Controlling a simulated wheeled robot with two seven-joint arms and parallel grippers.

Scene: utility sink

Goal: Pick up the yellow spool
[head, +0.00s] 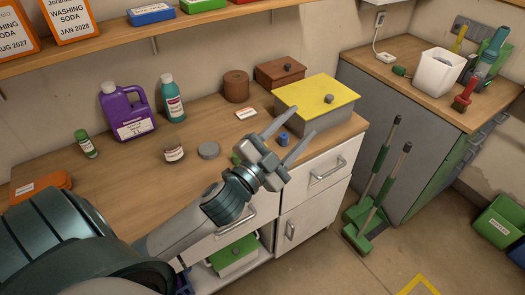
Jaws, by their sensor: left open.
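I cannot make out a yellow spool in the head view. My left gripper (303,121) reaches in from the left over the counter's front edge. A small green object (236,159) is partly hidden behind the gripper. My right gripper is out of view.
The wooden counter (120,183) holds a purple jug (128,113), a teal bottle (173,100), a jar (173,154), a grey disc (209,150), a brown roll (236,87) and a brown box (279,72). A shelf hangs above. A side cabinet with a white bin (437,72) stands right.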

